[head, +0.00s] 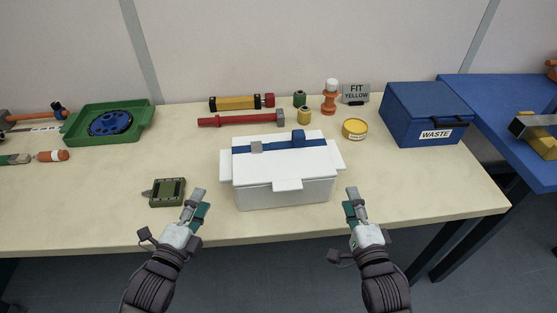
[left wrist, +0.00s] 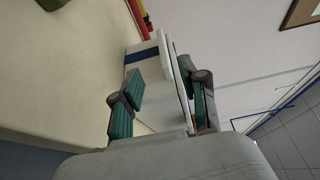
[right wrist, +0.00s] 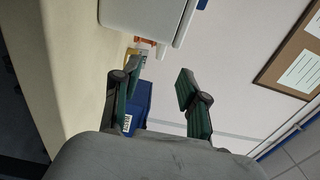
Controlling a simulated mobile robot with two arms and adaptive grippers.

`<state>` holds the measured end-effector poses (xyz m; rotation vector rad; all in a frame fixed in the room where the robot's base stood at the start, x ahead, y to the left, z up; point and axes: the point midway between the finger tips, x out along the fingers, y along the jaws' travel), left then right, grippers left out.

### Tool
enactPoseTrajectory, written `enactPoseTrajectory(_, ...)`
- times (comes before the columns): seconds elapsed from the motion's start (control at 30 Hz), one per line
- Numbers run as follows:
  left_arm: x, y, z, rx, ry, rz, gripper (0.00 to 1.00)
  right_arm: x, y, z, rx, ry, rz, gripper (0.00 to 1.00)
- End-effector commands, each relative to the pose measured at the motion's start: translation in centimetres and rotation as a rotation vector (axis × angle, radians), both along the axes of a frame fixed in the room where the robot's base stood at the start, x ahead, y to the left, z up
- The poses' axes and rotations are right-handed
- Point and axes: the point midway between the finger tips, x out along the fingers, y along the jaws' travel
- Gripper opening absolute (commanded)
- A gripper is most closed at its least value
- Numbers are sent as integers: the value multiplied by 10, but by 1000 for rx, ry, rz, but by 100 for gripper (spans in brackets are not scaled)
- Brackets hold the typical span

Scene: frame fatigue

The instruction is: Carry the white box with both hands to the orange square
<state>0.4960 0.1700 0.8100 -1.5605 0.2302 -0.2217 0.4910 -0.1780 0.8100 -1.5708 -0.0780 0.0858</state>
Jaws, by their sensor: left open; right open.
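The white box (head: 285,195), with a lid, side ledges and a blue band across its top, stands on the table near its front edge. My left gripper (head: 197,205) is open and empty, just left of the box's front corner. My right gripper (head: 354,205) is open and empty, just right of the box. In the left wrist view the box (left wrist: 160,113) shows beyond and between the open fingers (left wrist: 160,78). In the right wrist view the box (right wrist: 145,16) is above the open fingers (right wrist: 158,82), apart from them. No orange square is visible.
A green device (head: 168,192) lies left of the box, close to my left gripper. Behind the box are a red hammer (head: 235,120), a yellow tin (head: 355,128) and small jars. A blue waste box (head: 425,115) stands right, a green tray (head: 108,122) left. The right front table is clear.

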Motion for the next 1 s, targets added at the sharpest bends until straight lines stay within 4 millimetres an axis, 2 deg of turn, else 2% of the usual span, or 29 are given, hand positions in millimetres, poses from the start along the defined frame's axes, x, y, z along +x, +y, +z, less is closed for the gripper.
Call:
enactPoseTrajectory(0.33, 0, 0, 1, 1, -2, -1, 43, 0, 0, 1, 2, -2, 0, 43)
enactPoseTrajectory(0.47, 8, -2, 2, 0, -4, 0, 43, 8, 1, 1, 1, -3, 0, 43)
enactPoseTrajectory(0.57, 20, -6, 2, -2, -6, 0, 43, 21, 2, 1, 1, -4, 0, 43)
enactPoseTrajectory(1.0, 101, -30, 1, -1, -4, 0, 43, 105, 11, 1, 1, -3, 0, 43)
